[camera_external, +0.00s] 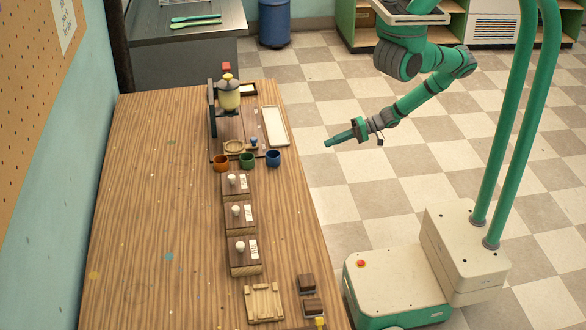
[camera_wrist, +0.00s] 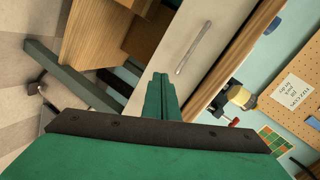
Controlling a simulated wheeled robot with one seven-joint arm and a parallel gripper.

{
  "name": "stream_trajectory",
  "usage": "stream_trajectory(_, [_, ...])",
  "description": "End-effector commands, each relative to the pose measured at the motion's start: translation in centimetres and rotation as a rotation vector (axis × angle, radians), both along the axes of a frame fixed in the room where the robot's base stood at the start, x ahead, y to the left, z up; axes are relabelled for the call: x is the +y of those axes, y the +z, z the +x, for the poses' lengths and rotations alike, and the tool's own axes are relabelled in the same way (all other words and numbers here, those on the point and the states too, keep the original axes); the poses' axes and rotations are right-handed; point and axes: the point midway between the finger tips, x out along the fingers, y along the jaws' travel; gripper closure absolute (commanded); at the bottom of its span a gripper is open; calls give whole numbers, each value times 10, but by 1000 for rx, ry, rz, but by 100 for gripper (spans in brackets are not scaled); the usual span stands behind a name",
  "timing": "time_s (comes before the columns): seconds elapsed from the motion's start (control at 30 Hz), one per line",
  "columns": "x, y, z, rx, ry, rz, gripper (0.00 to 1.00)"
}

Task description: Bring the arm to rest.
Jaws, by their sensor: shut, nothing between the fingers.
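My gripper (camera_external: 328,143) is at the end of my green arm, out over the checkered floor to the right of the wooden table. It is apart from the table and everything on it. In the wrist view my gripper (camera_wrist: 160,78) shows its green fingers together, with nothing between them. The arm hangs from my column and its forearm slopes down to the left.
The wooden table (camera_external: 150,220) fills the left. Open floor (camera_external: 340,200) lies right of the table.

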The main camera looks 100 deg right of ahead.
Motion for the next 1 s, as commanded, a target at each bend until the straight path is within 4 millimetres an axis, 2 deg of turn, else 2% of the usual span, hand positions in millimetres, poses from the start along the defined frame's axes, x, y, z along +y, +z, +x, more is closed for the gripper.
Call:
stream_trajectory(0.03, [29,0,-2,-4,24,-52,100])
stream_trajectory(0.1, [66,0,-3,-9,64,-139,100])
stream_trajectory(0.27, [148,14,3,-36,146,-341,100])
stream_trajectory(0.4, [213,39,16,-72,201,-520,100])
stream_trajectory(0.6, [289,93,44,-128,248,-791,100])
stream_trajectory(0.7, [315,123,58,-151,257,-916,100])
stream_trajectory(0.83, [334,154,72,-169,259,-1043,100])
stream_trajectory(1.0, [342,163,75,-127,302,-1147,100])
